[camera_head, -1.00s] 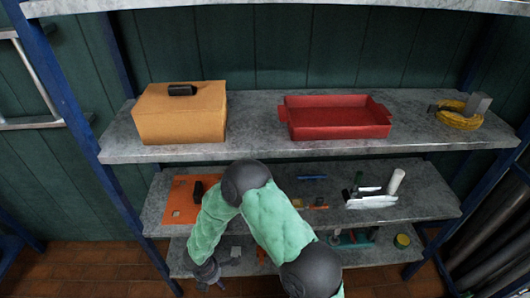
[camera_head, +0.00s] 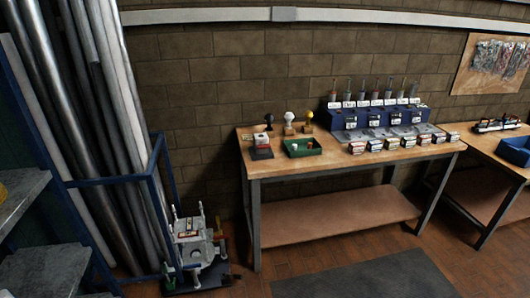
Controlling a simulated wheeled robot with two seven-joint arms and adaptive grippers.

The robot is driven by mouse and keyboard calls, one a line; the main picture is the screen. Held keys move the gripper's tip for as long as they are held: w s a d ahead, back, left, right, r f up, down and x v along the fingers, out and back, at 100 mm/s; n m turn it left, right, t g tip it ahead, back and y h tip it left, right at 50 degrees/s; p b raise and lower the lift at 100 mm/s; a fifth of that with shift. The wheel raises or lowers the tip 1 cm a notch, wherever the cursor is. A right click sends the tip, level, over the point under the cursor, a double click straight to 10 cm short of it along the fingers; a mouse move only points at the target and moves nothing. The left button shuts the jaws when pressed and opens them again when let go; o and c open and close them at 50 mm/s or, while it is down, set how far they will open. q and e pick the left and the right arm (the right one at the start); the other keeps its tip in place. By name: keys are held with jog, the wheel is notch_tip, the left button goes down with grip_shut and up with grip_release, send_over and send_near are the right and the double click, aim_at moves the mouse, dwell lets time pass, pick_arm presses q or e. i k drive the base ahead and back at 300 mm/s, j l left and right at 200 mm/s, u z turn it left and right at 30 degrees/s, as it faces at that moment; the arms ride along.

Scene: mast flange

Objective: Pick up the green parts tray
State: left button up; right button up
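The green parts tray (camera_head: 303,148) lies on the wooden top of a workbench (camera_head: 330,163), near its left end. It is small and shallow, with a few small light and reddish items in it. Neither of my grippers shows in the head view now. The tray stands some distance away, and nothing hides it.
Several small boxes (camera_head: 374,145) line the bench's front right. A metal machine (camera_head: 193,245) stands on the floor left of the bench. A dark mat (camera_head: 365,277) lies in front.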

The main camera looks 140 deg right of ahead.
aim_at(303, 151)
jog(key=z, duration=3.5)
jog(key=j, duration=0.05)
